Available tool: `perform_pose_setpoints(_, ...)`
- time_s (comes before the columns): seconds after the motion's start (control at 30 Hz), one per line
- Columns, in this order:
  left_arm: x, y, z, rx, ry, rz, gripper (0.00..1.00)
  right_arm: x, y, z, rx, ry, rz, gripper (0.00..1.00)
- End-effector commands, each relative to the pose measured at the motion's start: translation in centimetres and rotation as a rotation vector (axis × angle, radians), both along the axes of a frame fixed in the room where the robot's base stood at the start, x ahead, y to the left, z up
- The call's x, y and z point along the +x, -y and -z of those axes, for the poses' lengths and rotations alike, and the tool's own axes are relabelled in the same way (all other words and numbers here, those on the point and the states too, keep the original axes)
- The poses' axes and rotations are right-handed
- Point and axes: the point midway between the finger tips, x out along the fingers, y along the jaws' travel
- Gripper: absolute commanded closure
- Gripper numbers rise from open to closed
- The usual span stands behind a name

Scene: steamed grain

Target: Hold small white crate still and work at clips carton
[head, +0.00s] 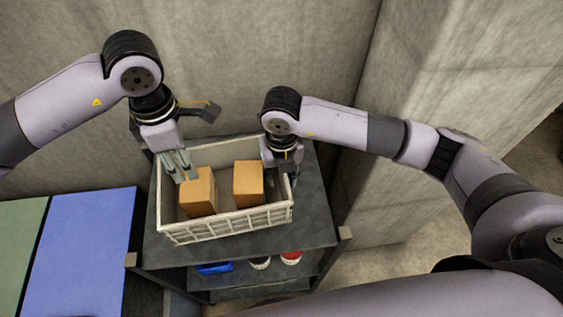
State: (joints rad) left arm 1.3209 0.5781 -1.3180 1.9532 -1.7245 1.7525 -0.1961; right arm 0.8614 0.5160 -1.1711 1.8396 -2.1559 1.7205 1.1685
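The small white crate (228,227) stands on the top of a dark shelf unit. Two plain brown cartons stand inside it, a left one (198,193) and a right one (248,184); I cannot read which is the clips carton. My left gripper (184,178) points down into the crate's left part, close behind and left of the left carton. Its two fingers are a little apart with nothing seen between them. My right gripper (281,184) is down at the crate's right wall, beside the right carton. Its fingertips are partly hidden, so its grip on the wall is unclear.
The dark shelf top (318,220) has free room right of the crate. A lower shelf holds a blue item (214,268) and small round containers, one red-topped (291,258). A blue panel (82,250) and a green one (20,250) lie left. Concrete walls stand behind and right.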

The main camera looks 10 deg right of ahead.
Motion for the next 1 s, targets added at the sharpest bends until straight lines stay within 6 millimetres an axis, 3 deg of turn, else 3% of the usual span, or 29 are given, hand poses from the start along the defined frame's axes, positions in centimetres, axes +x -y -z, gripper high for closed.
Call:
perform_pose_setpoints(0.2, 0.0, 0.0, -0.01, 0.0, 0.0, 0.0, 0.67, -0.03, 0.0, 1.41, -0.001, 0.0, -0.002, 0.69)
perform_pose_setpoints(0.47, 0.0, 0.0, 0.0, 0.0, 0.0, 0.0, 0.67, -0.02, 0.0, 1.5, -0.001, 0.0, -0.002, 0.69)
perform_pose_setpoints(0.93, 0.0, 0.0, 0.0, 0.0, 0.0, 0.0, 0.67, 0.0, 0.0, 1.45, -0.001, 0.001, -0.001, 1.0)
perform_pose_setpoints(1.0, 0.0, -0.01, 0.0, 0.0, 0.0, 0.0, 0.67, 0.0, 0.0, 1.45, -0.001, 0.001, -0.001, 1.0)
